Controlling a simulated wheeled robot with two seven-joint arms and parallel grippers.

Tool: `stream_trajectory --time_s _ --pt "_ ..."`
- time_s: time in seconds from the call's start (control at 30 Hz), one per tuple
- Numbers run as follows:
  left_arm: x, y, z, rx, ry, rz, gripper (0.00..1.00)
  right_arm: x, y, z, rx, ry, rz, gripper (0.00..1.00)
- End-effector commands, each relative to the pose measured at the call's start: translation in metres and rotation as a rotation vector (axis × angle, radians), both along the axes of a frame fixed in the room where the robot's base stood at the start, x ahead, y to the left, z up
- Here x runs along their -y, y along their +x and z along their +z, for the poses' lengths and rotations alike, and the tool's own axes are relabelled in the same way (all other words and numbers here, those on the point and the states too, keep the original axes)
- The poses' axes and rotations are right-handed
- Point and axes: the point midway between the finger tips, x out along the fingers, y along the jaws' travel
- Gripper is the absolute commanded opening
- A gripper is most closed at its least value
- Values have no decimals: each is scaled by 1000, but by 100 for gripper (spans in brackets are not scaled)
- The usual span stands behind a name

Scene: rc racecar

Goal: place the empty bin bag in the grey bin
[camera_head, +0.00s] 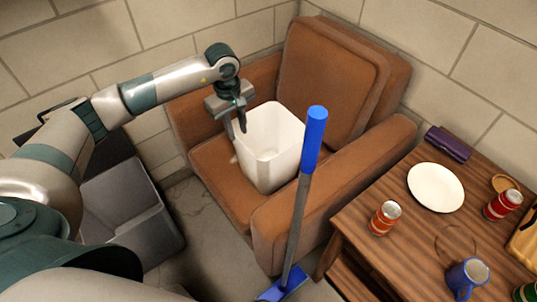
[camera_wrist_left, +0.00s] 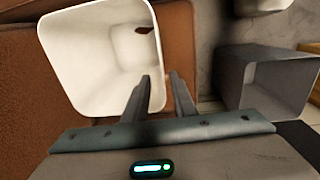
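A white, open-topped, bin-shaped bag (camera_head: 270,150) stands upright on the seat of the brown armchair and looks empty. It also shows in the left wrist view (camera_wrist_left: 85,60). The grey bin (camera_head: 135,220) stands on the floor at the left, its top open; in the left wrist view it is at the right (camera_wrist_left: 265,85). My right gripper is not in view.
The armchair (camera_head: 335,55) has raised arms around the seat. A blue-handled pole (camera_head: 300,210) rises in front of it. A wooden table (camera_head: 400,255) at the right holds a white plate (camera_head: 436,187), cans and a blue mug (camera_head: 467,278). Block walls stand behind.

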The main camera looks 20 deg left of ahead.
Motion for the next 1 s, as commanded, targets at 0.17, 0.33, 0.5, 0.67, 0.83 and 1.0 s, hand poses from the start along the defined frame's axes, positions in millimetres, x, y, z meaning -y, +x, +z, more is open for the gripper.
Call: stream_trajectory --time_s 0.17,0.33,0.5,0.67,0.83,1.0 --pt "1 1 -29 -3 -1 1 24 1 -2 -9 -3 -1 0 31" --pt "2 2 -43 -1 0 0 24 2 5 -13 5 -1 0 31" --pt "2 3 -45 1 0 -1 24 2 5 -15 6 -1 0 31" --pt "2 3 -45 1 0 -1 24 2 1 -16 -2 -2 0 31" --pt "2 2 -50 0 -1 -1 24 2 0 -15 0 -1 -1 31" --pt "3 0 -68 -3 -1 1 24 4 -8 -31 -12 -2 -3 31"
